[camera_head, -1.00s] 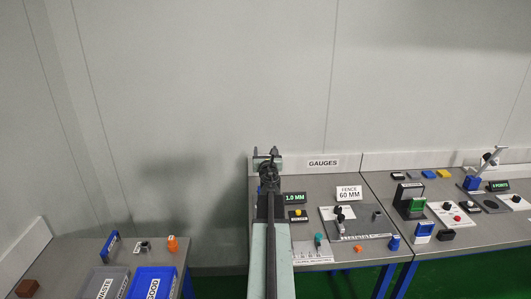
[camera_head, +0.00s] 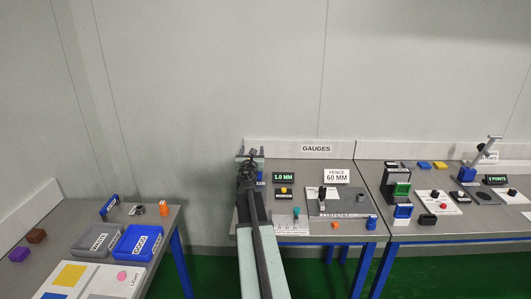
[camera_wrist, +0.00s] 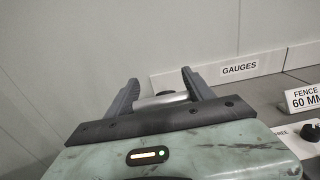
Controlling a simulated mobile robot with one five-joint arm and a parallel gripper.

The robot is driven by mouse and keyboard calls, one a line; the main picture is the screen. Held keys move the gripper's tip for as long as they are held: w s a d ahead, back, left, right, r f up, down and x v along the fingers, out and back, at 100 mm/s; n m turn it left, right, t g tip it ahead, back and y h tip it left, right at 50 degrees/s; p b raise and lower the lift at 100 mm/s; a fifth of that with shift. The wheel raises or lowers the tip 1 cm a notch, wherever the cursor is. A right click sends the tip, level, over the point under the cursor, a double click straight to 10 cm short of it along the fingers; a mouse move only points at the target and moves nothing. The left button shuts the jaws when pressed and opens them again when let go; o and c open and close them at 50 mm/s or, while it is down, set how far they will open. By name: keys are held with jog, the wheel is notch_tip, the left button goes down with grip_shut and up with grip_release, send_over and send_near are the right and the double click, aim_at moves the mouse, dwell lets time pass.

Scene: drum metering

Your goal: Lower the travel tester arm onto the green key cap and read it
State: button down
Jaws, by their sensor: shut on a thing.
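My gripper (camera_head: 249,155) is at the left end of the gauge bench, seen from behind in the head view. In the wrist view its fingers (camera_wrist: 160,86) are shut on a pale metal bar (camera_wrist: 160,100), which appears to be part of the travel tester arm. Most of the tester is hidden behind my gripper and arm. I cannot make out a green key cap under or near the bar.
A GAUGES sign (camera_head: 317,149) stands along the bench's back. A FENCE 60 MM sign (camera_head: 337,177) and a grey fixture plate (camera_head: 352,205) are to the right. A teal-topped piece (camera_head: 296,212) is near my arm. A left table holds a blue bin (camera_head: 138,242) and grey bin.

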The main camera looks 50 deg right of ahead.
jog(key=shift+s+a+f+b, duration=0.85)
jog(key=shift+a+f+b, duration=0.35)
jog(key=shift+f+b, duration=1.4)
jog(key=shift+s+a+f+b, duration=0.9)
jog(key=shift+a+f+b, duration=0.35)
jog(key=shift+f+b, duration=1.35)
jog(key=shift+s+a+f+b, duration=0.85)
jog(key=shift+a+f+b, duration=0.35)
jog(key=shift+f+b, duration=1.35)
jog(key=shift+f, duration=0.1)
jog(key=shift+c, duration=1.8)
grip_release()
jog(key=shift+s, duration=0.1)
